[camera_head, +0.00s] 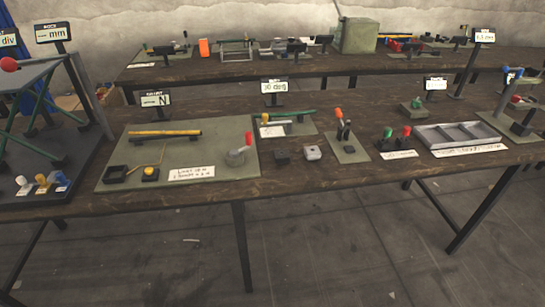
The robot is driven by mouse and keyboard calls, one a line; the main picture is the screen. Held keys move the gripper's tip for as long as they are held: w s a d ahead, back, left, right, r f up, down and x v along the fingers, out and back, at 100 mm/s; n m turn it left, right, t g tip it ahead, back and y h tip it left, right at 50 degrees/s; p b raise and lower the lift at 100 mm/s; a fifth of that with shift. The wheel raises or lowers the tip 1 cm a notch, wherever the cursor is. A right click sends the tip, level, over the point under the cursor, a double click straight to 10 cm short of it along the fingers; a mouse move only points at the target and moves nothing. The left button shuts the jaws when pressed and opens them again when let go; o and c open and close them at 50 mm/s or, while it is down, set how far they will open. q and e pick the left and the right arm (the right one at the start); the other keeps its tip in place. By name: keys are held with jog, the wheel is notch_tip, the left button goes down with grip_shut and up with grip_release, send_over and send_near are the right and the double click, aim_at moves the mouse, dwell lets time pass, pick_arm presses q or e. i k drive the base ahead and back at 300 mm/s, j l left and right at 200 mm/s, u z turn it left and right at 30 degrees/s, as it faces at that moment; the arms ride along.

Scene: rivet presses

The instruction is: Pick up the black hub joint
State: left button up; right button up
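A small dark block (282,157) sits on the front wooden table, just right of the large green-grey mat. It looks like the black hub joint, but it is too small to be sure. A light grey block (312,152) of similar size lies just to its right, a small gap apart. A black square frame (116,174) lies on the mat's front left corner. Neither of my grippers is in view.
The mat (220,153) holds a yellow bar (164,133) and a red-knobbed lever (240,153). A red-tipped upright lever (341,124) stands right of the blocks. Farther right are green- and red-topped pieces and a grey tray (418,136). Bare wood lies before the blocks.

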aim_at(280, 156)
jog(key=i+l+u, duration=0.15)
jog(key=u, duration=0.3)
jog(key=i+l+u, duration=0.1)
jog(key=l+u, duration=0.6)
jog(key=u, duration=0.25)
jog(key=i, duration=0.05)
